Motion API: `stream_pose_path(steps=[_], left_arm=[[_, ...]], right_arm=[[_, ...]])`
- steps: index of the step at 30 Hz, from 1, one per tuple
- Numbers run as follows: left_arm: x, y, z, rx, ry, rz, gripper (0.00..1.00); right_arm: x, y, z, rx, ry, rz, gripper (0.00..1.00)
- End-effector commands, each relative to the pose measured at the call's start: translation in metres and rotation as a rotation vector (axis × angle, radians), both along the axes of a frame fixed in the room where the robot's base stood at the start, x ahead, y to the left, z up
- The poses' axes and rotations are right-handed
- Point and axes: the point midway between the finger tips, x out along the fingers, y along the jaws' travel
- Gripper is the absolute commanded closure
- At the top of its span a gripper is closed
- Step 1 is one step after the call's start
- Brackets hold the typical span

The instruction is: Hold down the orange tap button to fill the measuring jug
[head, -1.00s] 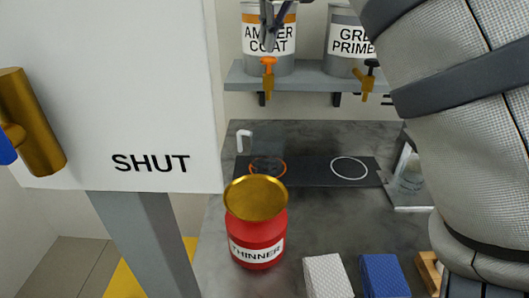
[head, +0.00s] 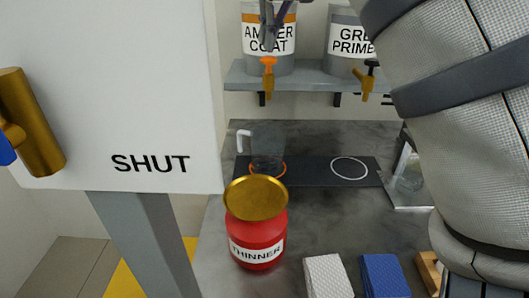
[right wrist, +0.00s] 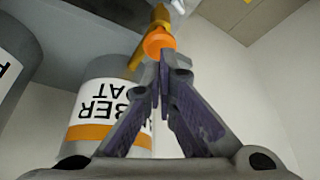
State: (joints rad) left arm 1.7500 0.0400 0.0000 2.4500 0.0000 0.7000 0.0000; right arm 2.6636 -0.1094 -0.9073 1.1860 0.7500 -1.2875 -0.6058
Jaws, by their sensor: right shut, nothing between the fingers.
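The orange tap button (head: 268,61) sits on the brass tap (head: 268,82) of the AMBER COAT tin (head: 283,45) on the shelf. My right gripper (head: 267,43) is shut with nothing between its fingers, just above the button in the head view. In the right wrist view its closed fingertips (right wrist: 163,66) overlap the orange button (right wrist: 158,42) and look to be at it; I cannot tell how far it is pressed. The clear measuring jug (head: 267,147), with a white handle, stands upright below the tap over the orange ring. Its lower front is partly hidden, and its fill level is unclear. My left gripper is out of view.
A red THINNER can (head: 257,241) with a brass top stands in front of the jug. A GREY PRIMER tin (head: 345,45) with a black-topped tap is to the right. White (head: 326,276) and blue (head: 384,275) blocks lie in front. A SHUT panel (head: 120,90) fills the left.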

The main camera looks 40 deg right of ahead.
Motion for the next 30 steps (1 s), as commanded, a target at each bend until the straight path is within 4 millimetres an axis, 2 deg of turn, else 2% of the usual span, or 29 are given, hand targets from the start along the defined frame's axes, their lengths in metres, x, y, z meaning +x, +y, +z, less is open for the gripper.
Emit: stream_pose_path(steps=[12, 30], left_arm=[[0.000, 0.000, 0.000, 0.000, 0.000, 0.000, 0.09], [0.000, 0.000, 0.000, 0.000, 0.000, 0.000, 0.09]], right_arm=[[0.000, 0.000, -0.001, 0.000, 0.000, 0.000, 1.00], [0.000, 0.000, -0.019, 0.000, 0.000, 0.000, 1.00]])
